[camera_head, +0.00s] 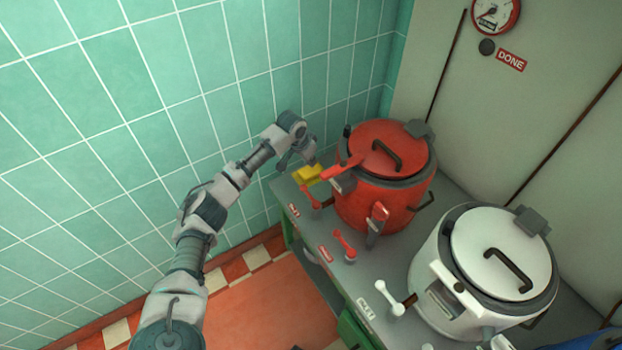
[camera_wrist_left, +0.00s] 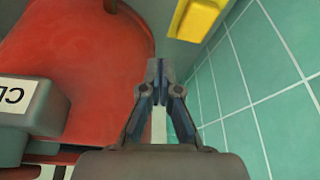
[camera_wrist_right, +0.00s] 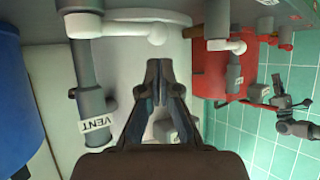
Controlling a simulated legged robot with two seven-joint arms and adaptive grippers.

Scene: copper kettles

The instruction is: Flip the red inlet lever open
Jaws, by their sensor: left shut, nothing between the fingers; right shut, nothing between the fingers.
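The red kettle (camera_head: 385,205) stands at the far end of the grey counter. Two red levers stand on the counter's front edge: one near the yellow block (camera_head: 311,196), one nearer me (camera_head: 343,243). Their small red labels are too blurred to read, so I cannot tell which is the inlet. My left gripper (camera_head: 310,156) is shut and empty, above the yellow block, left of the kettle. The left wrist view shows its closed fingers (camera_wrist_left: 160,68) beside the red kettle wall (camera_wrist_left: 85,65). My right gripper (camera_wrist_right: 157,68) is shut and empty, in front of the white kettle.
The yellow block (camera_head: 308,174) sits at the counter's far left corner. The white kettle (camera_head: 455,270) has a white lever (camera_head: 393,300) in front. A grey vent pipe (camera_wrist_right: 92,75) rises near my right gripper. A green tiled wall (camera_head: 130,110) borders the left.

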